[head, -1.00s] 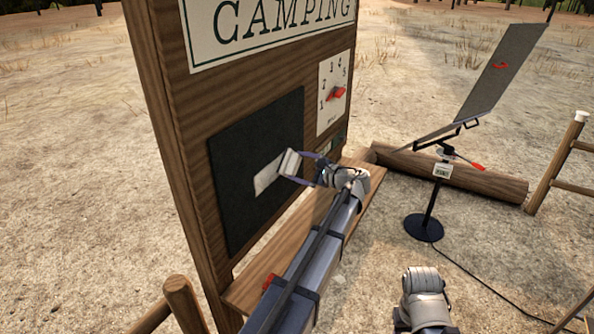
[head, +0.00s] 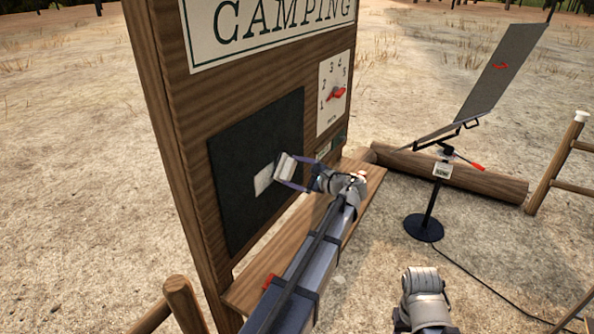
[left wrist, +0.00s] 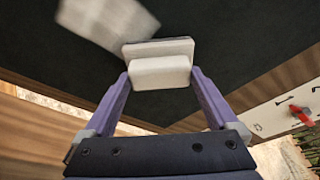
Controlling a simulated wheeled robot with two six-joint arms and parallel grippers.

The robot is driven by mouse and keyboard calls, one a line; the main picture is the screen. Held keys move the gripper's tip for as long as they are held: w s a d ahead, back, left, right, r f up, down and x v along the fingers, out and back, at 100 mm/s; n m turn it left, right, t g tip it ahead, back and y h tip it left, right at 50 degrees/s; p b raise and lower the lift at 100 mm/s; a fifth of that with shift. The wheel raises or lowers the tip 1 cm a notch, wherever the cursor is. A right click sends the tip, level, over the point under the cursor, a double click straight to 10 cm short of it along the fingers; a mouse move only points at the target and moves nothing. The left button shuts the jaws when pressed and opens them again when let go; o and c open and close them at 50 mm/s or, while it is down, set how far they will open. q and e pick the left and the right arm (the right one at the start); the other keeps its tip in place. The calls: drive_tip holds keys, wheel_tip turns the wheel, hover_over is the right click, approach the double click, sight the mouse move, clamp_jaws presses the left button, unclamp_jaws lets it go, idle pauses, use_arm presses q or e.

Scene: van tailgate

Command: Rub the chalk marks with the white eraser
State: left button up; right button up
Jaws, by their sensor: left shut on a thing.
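The white eraser (left wrist: 160,72) is held between the two purple fingers of my left gripper (left wrist: 160,85). In the head view the eraser (head: 285,168) is at the dark chalkboard (head: 229,140), with my left gripper (head: 291,172) to its right. I cannot tell whether the eraser touches the board. The chalk marks (head: 263,181) are a pale patch just left of the eraser; in the left wrist view the patch (left wrist: 105,24) lies above and left of it. My right arm shows at the lower right, but its fingers are not visible.
The board hangs on a wooden sign panel (head: 175,130) with a numbered dial (head: 333,92) and a wooden ledge (head: 260,283) below. A log (head: 490,182) and a tilted panel on a stand (head: 424,228) are to the right. Open sandy ground surrounds them.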

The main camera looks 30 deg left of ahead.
sight(280, 174)
use_arm(q)
drive_tip(key=shift+s+a, duration=0.2)
drive_tip(key=shift+s, duration=1.5)
drive_tip(key=shift+s, duration=0.1)
drive_tip(key=shift+s, duration=1.55)
drive_tip(key=shift+s, duration=0.1)
drive_tip(key=shift+s+a, duration=0.15)
drive_tip(key=shift+s, duration=0.65)
drive_tip(key=shift+s+a, duration=0.15)
drive_tip(key=shift+s, duration=0.6)
drive_tip(key=s, duration=0.3)
drive_tip(key=shift+s+r, duration=0.1)
drive_tip(key=shift+s, duration=0.1)
